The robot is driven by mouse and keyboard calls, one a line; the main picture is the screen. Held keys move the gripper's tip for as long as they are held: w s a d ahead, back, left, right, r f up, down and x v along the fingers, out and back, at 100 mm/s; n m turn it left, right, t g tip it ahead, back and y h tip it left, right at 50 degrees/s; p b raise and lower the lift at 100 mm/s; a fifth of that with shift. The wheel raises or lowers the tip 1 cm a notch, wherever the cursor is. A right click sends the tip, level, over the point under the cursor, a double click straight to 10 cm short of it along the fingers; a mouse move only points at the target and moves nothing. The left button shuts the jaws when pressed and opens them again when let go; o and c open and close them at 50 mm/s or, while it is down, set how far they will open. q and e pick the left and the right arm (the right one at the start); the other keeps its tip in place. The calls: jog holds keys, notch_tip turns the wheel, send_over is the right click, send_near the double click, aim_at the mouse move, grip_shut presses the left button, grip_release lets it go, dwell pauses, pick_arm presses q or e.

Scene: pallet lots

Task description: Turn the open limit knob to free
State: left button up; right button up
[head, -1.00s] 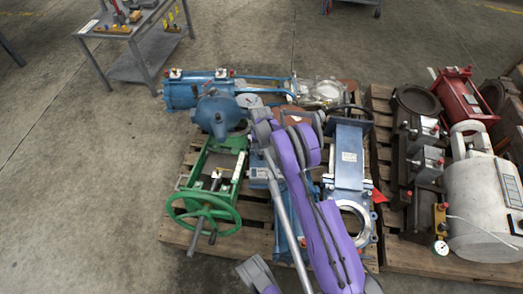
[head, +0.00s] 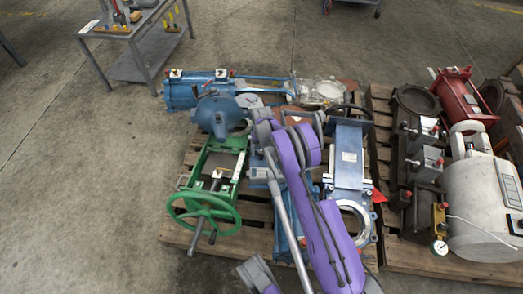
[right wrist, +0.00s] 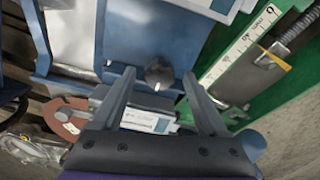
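In the right wrist view a small dark round knob (right wrist: 158,73) stands on a blue housing (right wrist: 145,35). My right gripper (right wrist: 158,78) is open, with one finger on each side of the knob. A gap shows between the knob and each finger; I cannot tell how far the fingertips reach down beside it. A printed label (right wrist: 148,121) lies below the knob, partly hidden by the gripper. No knob marking is readable.
A green frame with a handwheel (head: 203,213) stands left of my arm; its millimetre scale (right wrist: 240,45) is close to the right finger. A blue gate valve (head: 349,158) is on the right. The loaded wooden pallet (head: 180,238) is crowded; the concrete floor (head: 85,200) at left is clear.

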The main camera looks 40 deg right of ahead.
aim_at(262, 152)
notch_tip(262, 152, up, 11)
jog(key=p, duration=0.2)
jog(key=shift+p, duration=0.35)
jog(key=shift+f, duration=0.1)
dwell(0.4)
